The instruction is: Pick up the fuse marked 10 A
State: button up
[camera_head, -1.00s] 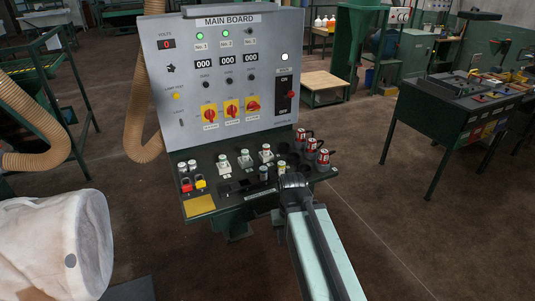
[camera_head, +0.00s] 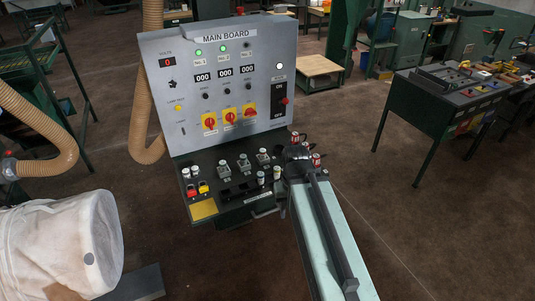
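Small pale cylinders stand on the black sloping shelf (camera_head: 230,207) of the main board; one (camera_head: 261,178) and another (camera_head: 277,173) are beside a dark slotted holder (camera_head: 240,189). They look like fuses, but no rating is legible, so I cannot tell which is marked 10 A. Several red-and-white capped parts, one of them (camera_head: 316,160), are at the shelf's right end. My gripper (camera_head: 298,155) is over the right part of the shelf, just right of the pale cylinders, and partly covers the red-and-white parts. Its fingers are hidden by my arm.
The upright grey main board (camera_head: 270,65) rises behind the shelf, with red switches on yellow plates. Grey blocks (camera_head: 245,165) stand on the shelf left of my gripper.

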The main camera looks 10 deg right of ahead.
aim_at(262, 152)
jog(key=z, duration=1.5)
jog(key=i, duration=0.95)
jog(key=u, duration=3.35)
jog(key=i, duration=1.05)
jog(key=z, duration=0.05)
